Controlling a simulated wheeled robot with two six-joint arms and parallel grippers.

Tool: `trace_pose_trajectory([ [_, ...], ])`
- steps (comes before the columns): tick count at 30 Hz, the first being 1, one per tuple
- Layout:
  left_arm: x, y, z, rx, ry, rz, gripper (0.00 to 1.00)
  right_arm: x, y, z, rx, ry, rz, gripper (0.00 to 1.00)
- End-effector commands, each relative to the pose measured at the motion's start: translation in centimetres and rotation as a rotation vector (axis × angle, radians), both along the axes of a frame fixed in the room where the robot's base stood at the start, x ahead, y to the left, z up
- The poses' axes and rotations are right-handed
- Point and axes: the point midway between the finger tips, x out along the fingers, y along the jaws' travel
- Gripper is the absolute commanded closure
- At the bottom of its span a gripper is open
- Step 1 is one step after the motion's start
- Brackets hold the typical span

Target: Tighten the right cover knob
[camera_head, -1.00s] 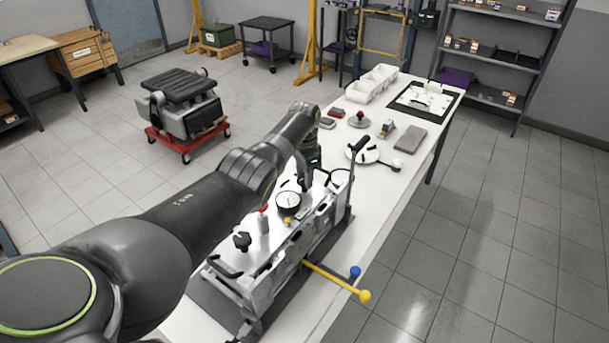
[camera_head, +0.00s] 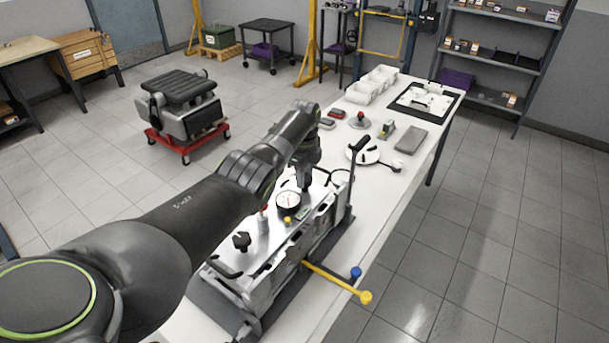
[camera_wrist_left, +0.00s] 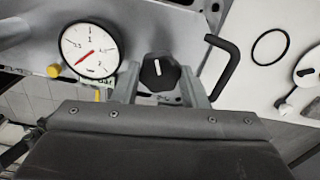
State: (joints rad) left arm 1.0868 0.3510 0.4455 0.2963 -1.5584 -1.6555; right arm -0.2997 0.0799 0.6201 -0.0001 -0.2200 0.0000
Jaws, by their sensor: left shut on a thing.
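The black right cover knob (camera_wrist_left: 160,73), with a white mark on its top, sits between the two grey fingers of my left gripper (camera_wrist_left: 160,88) in the left wrist view. The fingers are shut on its sides. In the head view my left gripper (camera_head: 305,187) points down at the far part of the engine's metal cover (camera_head: 262,252), and the right knob is hidden there. Another black knob (camera_head: 242,241) stands free on the near part of the cover. My right gripper is in neither view.
A round gauge (camera_head: 288,202) with a red needle stands beside the gripper; it also shows in the left wrist view (camera_wrist_left: 89,50). A black bent handle (camera_wrist_left: 224,62) is close by. A yellow-ended rod (camera_head: 365,297) sticks out over the table (camera_head: 318,318). White bins (camera_head: 362,92) stand farther back.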

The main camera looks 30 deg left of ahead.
Motion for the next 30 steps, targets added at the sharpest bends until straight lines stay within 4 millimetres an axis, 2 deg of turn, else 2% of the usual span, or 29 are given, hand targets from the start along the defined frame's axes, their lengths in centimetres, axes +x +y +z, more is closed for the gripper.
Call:
trace_pose_trajectory([
  [6, 0.13, -0.02, 0.11, 0.0, -0.004, -0.183, 0.84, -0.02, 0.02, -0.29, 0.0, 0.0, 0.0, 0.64],
  [15, 0.14, -0.03, 0.14, 0.0, -0.004, -0.354, 0.84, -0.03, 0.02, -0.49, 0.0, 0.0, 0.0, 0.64],
  [30, 0.15, -0.03, 0.18, 0.001, -0.004, -0.43, 0.84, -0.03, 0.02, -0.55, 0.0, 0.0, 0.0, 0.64],
])
